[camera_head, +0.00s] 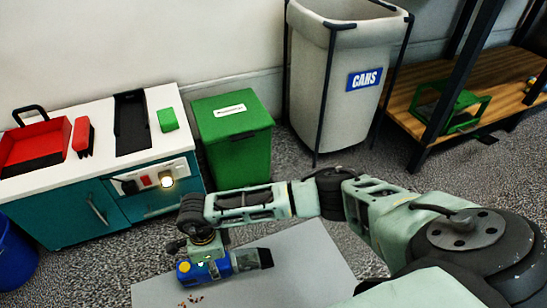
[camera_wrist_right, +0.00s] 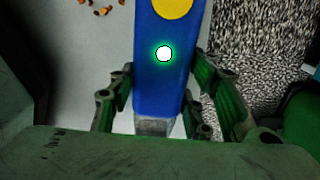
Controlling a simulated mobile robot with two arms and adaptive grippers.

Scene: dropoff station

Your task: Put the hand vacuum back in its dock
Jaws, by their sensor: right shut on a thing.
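The blue hand vacuum (camera_head: 220,265) has a yellow button, a lit green-white light and a dark nozzle pointing right in the head view. My right gripper (camera_head: 203,250) is shut on it from above, over the grey mat. In the right wrist view the vacuum's blue body (camera_wrist_right: 160,88) lies between the two green-padded fingers. A panel (camera_head: 150,180) on the cabinet's front has a dark fitting, a red part and a glowing round light. I cannot tell whether this is the dock. My left gripper is not in view.
Crumbs (camera_head: 191,298) lie on the grey mat (camera_head: 300,262). The teal cabinet (camera_head: 70,217) has a white top with a red tray (camera_head: 35,145). A green bin (camera_head: 235,140), a grey cans bin (camera_head: 345,80), a blue bin (camera_head: 17,255) and a wooden shelf (camera_head: 405,108) stand around.

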